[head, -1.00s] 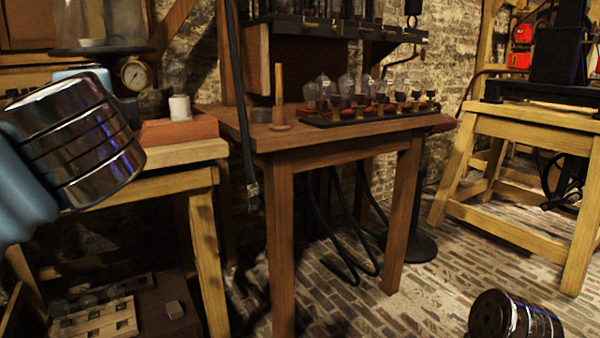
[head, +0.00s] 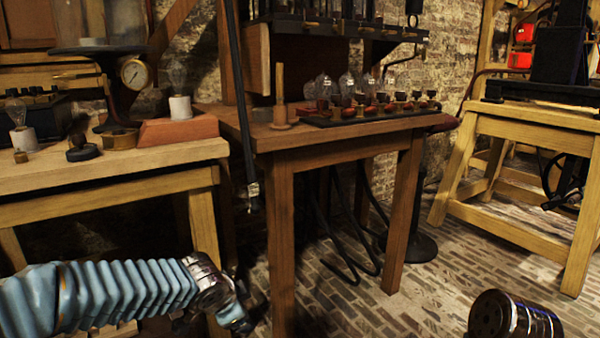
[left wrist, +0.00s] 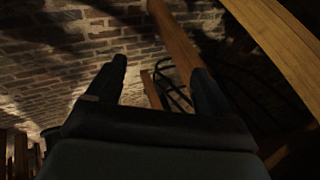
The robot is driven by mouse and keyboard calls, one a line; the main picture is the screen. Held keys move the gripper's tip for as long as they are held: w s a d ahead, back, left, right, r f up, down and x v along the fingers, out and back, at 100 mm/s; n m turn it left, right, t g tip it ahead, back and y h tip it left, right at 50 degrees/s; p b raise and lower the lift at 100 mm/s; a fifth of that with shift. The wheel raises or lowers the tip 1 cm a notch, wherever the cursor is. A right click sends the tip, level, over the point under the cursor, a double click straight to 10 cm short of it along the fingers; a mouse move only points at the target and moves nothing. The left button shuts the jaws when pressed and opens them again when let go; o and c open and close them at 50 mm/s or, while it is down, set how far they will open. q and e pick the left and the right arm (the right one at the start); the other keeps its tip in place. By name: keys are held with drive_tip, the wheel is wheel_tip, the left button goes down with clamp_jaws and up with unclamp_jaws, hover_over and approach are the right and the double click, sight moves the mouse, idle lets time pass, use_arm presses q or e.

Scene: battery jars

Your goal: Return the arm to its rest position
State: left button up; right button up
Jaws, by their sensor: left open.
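My left arm (head: 110,292) lies low across the bottom left of the head view, in front of the left wooden bench, with its far end near the floor by the middle table's left leg. My left gripper (left wrist: 160,78) shows in the left wrist view, with its two dark fingers spread apart and nothing between them. In the head view the fingers are too small and dark to make out. A dark shiny cylinder at the bottom right looks like part of my right arm (head: 515,316). My right gripper is not in view.
The left bench (head: 110,168) carries bulbs, a gauge and small parts. The middle wooden table (head: 340,137) holds a black rack of bulbs. A yellow wooden stand (head: 530,123) is at the right. Black cables hang under the middle table. Brick floor (head: 350,312) is clear in front.

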use_arm(q)
drive_tip(key=s+d+f+n+g+h, duration=0.1)
drive_tip(key=s+d+f+n+g, duration=0.15)
drive_tip(key=f, duration=0.55)
drive_tip(key=s+d+f+n+g+h, duration=0.1)
drive_tip(key=s+f, duration=0.2)
drive_tip(key=f, duration=0.4)
drive_tip(key=s+a+f+n+g, duration=0.2)
drive_tip(key=s+f+n, duration=0.9)
drive_tip(key=s+f, duration=0.75)
wheel_tip(320, 180, up, 12)
drive_tip(key=w+p, duration=0.1)
drive_tip(key=p, duration=1.3)
drive_tip(key=shift+r+h, duration=0.15)
drive_tip(key=shift+h, duration=0.25)
drive_tip(key=shift+w+d, duration=0.1)
drive_tip(key=shift+c, duration=0.2)
